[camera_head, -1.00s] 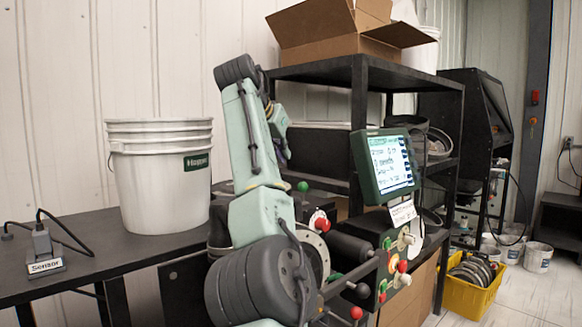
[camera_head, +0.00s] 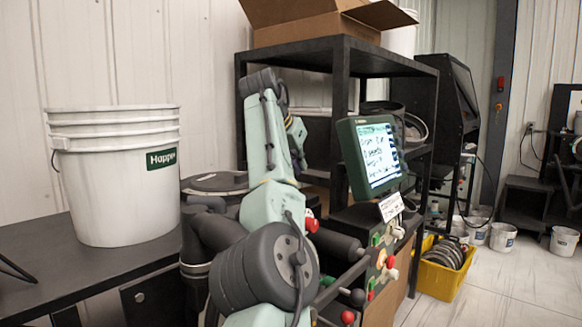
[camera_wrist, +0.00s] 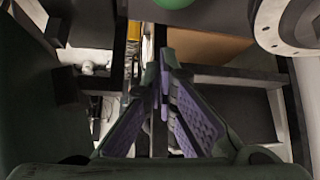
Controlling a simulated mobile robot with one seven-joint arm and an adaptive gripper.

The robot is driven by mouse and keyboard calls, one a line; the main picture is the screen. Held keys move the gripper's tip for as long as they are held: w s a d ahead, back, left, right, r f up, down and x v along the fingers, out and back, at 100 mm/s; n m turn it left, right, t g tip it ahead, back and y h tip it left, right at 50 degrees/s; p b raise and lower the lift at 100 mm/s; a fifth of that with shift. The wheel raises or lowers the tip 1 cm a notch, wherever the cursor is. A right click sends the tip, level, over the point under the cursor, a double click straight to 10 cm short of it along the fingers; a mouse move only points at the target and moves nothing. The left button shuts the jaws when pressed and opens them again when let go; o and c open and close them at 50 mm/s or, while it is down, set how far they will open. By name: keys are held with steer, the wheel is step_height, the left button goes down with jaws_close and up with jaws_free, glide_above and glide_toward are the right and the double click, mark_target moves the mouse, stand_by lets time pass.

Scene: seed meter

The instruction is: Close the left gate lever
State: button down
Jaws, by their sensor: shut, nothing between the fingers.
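The seed meter's levers are partly hidden by my arm in the head view, and I cannot tell for sure which is the left gate lever. A red knob (camera_head: 311,223) shows right beside my arm. A black ball knob (camera_head: 357,297) and another red knob (camera_head: 348,317) are at the lower front of the machine. In the wrist view, my gripper (camera_wrist: 162,80) has its purple-padded fingers shut with nothing between them. A green ball (camera_wrist: 173,2) is at the top edge, beyond the fingertips and apart from them. The gripper's fingers are mostly hidden in the head view.
A green-framed screen (camera_head: 372,155) stands above a panel of knobs. A white bucket (camera_head: 115,190) stands on the black table (camera_head: 90,265) at left. A black shelf (camera_head: 340,50) holds a cardboard box (camera_head: 300,25). A yellow crate (camera_head: 443,275) is on the floor.

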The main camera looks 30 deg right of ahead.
steer(key=shift+s+a+f, duration=0.1)
steer(key=shift+s+a, duration=0.4)
steer(key=shift+a, duration=0.4)
steer(key=shift+s+a+f, duration=0.1)
steer(key=shift+s+a, duration=0.4)
steer(key=shift+a, duration=0.35)
steer(key=a+b, duration=0.1)
steer(key=s+a+b, duration=0.1)
steer(key=a+b, duration=0.3)
steer(key=shift+s+a+f, duration=0.2)
steer(key=shift+s+a, duration=0.05)
steer(key=shift+s, duration=0.1)
steer(key=shift+s+r, duration=0.1)
steer(key=shift+s+a+r, duration=0.1)
steer(key=shift+a+r, duration=0.15)
steer(key=shift+r, duration=0.2)
steer(key=v, duration=0.6)
steer(key=shift+r, duration=0.2)
steer(key=shift+s+a, duration=0.1)
